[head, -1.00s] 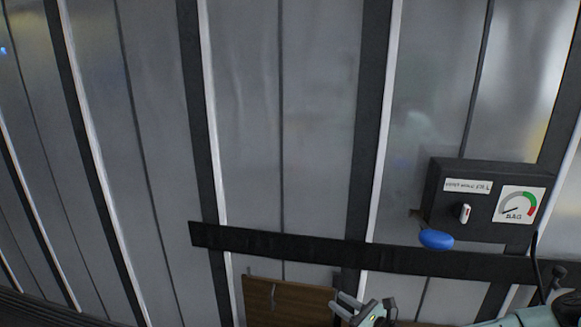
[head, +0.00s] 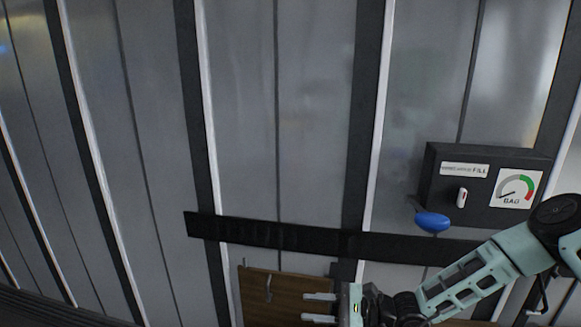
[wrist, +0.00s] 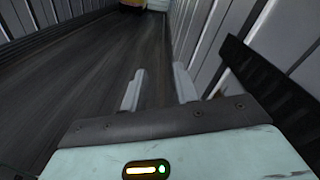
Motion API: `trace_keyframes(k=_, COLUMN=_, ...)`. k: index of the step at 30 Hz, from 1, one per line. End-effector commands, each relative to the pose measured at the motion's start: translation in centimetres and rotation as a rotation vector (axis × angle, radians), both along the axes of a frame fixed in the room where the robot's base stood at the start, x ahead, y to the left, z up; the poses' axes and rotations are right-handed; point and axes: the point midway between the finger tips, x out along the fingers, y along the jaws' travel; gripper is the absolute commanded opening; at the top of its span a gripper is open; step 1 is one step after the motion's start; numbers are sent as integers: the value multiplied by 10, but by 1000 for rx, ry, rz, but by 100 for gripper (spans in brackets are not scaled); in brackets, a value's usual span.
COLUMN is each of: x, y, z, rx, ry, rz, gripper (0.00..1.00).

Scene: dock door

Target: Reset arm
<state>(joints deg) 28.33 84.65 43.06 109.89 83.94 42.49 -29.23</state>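My gripper (head: 318,308) is at the bottom of the head view, its two pale fingers pointing left and spread apart with nothing between them. My pale green arm reaches in from the right edge to it. In the wrist view my gripper (wrist: 159,92) also shows open and empty, with dark floor beyond the fingers. In the head view the gripper is in front of a brown wooden board (head: 285,290), covering part of it; whether they touch cannot be told.
A dark control box (head: 437,197) with a gauge (head: 516,188), a small switch (head: 461,197) and a blue knob (head: 432,222) is on the ribbed metal wall (head: 318,120). A black rail (head: 270,234) runs along the wall.

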Motion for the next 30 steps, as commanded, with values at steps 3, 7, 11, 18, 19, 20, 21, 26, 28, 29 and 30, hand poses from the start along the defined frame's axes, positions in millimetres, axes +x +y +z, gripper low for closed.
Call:
trace_keyframes(k=3, x=-42, y=20, z=3, rx=-104, ry=-127, rz=225, gripper=30)
trace_keyframes(k=7, x=-88, y=29, z=7, rx=-219, ry=-254, rz=452, gripper=30)
trace_keyframes(k=11, x=-130, y=29, z=7, rx=-338, ry=-382, rz=665, gripper=30)
trace_keyframes(k=18, x=-195, y=8, z=7, rx=-566, ry=-628, rz=1013, gripper=30)
trace_keyframes(k=19, x=-201, y=4, z=6, rx=-597, ry=-659, rz=1051, gripper=30)
trace_keyframes(k=20, x=-207, y=-1, z=6, rx=-627, ry=-692, rz=1087, gripper=30)
trace_keyframes(k=21, x=-215, y=-6, z=6, rx=-668, ry=-736, rz=1135, gripper=30)
trace_keyframes(k=26, x=-241, y=-32, z=7, rx=-829, ry=-916, rz=1303, gripper=30)
trace_keyframes(k=28, x=-250, y=-43, z=8, rx=-899, ry=-999, rz=1363, gripper=30)
trace_keyframes(k=29, x=-253, y=-48, z=9, rx=-929, ry=-1034, rz=1386, gripper=30)
trace_keyframes(k=30, x=-257, y=-54, z=10, rx=-965, ry=-1078, rz=1411, gripper=30)
